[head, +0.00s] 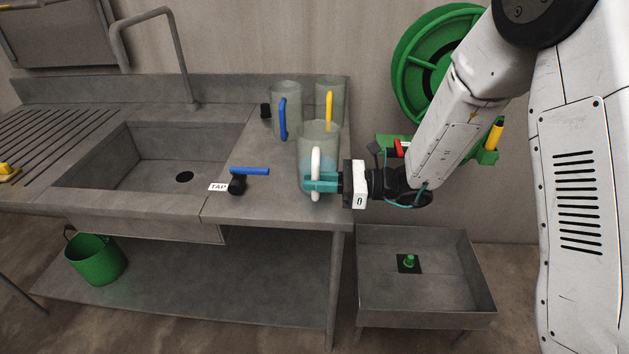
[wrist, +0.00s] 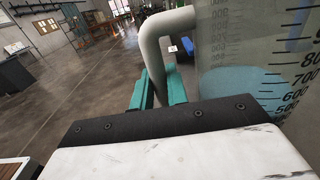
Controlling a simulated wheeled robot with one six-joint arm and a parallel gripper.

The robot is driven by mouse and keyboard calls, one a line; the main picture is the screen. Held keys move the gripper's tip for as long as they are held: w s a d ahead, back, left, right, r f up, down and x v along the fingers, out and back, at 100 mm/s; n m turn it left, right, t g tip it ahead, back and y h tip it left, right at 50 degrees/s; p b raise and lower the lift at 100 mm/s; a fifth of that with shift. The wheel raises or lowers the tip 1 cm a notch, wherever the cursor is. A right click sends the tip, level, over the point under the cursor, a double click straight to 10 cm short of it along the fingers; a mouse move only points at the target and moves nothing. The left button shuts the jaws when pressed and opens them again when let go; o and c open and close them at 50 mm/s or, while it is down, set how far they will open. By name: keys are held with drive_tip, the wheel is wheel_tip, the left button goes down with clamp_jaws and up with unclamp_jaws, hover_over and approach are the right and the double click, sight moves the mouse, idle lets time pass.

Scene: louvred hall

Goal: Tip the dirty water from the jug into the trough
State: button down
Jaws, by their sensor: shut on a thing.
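A clear jug (head: 321,138) with a white handle stands upright at the right end of the steel counter. I cannot tell whether its base touches the counter. My gripper (head: 316,182) has its teal fingers shut on the white handle. The wrist view shows the handle (wrist: 158,45) between the fingers (wrist: 158,92) and the graduated jug wall (wrist: 238,45) beside them. Bluish water (wrist: 240,88) shows in the jug. A low grey metal trough (head: 458,306) stands to the right of the counter, below my gripper, with a green plug (head: 409,262) in its floor.
Two more clear jugs, one with a blue handle (head: 283,118) and one with a yellow handle (head: 329,110), stand just behind. A blue-lever tap (head: 250,171) and a sink (head: 150,150) lie left. A green bucket (head: 95,262) is on the lower shelf. A green hose reel (head: 410,60) hangs behind my arm.

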sight(317, 163)
drive_tip(key=shift+r, duration=0.1)
idle(0.5)
drive_tip(key=shift+r, duration=1.95)
